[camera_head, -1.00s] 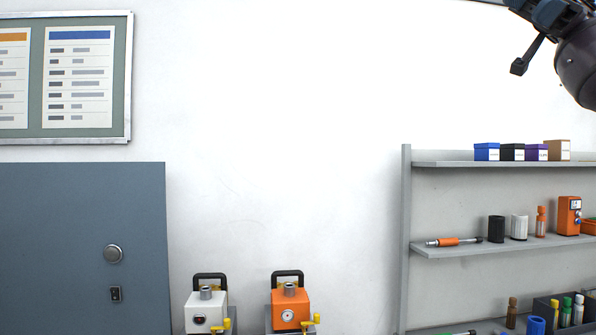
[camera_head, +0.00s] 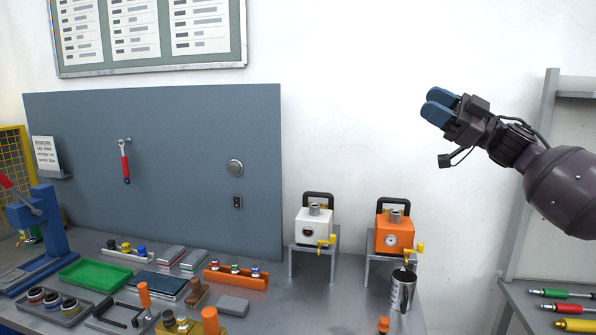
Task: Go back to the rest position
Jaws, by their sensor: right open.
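My right gripper (camera_head: 438,105) is raised in front of the white wall at the upper right, with its blue fingertips pointing left. It is open, and nothing shows between its fingers. Its dark arm comes in from the right edge. It is apart from the bench and everything on it. My left gripper does not show.
A grey bench (camera_head: 330,318) crosses the lower part with a green tray (camera_head: 95,274), a blue press (camera_head: 42,232), a white tester (camera_head: 314,228), an orange tester (camera_head: 394,236) and a metal cup (camera_head: 402,291). A grey shelf (camera_head: 530,190) stands at the right.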

